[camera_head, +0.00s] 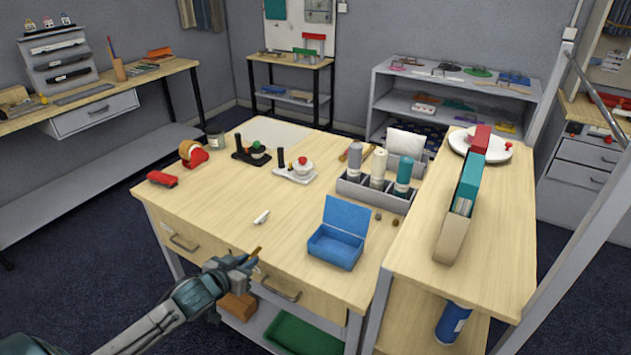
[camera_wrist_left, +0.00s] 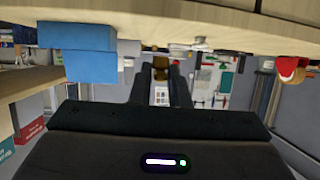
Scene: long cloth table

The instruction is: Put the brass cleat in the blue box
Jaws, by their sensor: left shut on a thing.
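The brass cleat (camera_head: 257,251) is a small gold-brown piece at the tips of my left gripper (camera_head: 250,261). The gripper is shut on it and holds it in front of the table's near edge. In the left wrist view the cleat (camera_wrist_left: 159,73) shows as a dark gold bit between the fingers (camera_wrist_left: 160,82). The blue box (camera_head: 334,247) stands open on the table, to the right of the gripper, its lid tilted up at the back. The box also shows in the left wrist view (camera_wrist_left: 91,67), which looks upside down. My right gripper is not in view.
A small white piece (camera_head: 261,217) lies on the table (camera_head: 215,215) beyond the gripper. A grey divided tray with bottles (camera_head: 372,192) stands behind the box. A raised shelf (camera_head: 488,247) with upright files is on the right. The tabletop left of the box is mostly clear.

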